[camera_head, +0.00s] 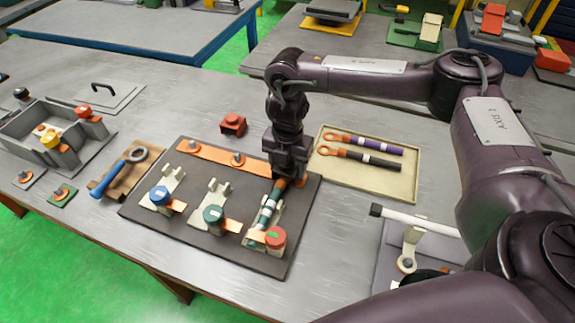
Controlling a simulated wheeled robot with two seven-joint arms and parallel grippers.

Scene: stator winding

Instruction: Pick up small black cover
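I cannot make out for certain which thing is the small black cover. A small round black piece (21,93) sits at the far left. A dark rounded piece (415,278) shows at the lower right, partly hidden by my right arm. My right gripper (283,178) points down over the right side of the dark mounting board (150,208), at the upper end of a green-and-white banded cable (266,211). Its fingertips are dark and small, and whether they grip the cable is unclear. My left gripper is out of view.
The board carries an orange bar (208,159) and blue, green and red terminals. A beige tray (405,190) with two cables lies to the right. A grey divided box (30,135), a blue-handled tool (110,182) and a red block (233,123) stand nearby.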

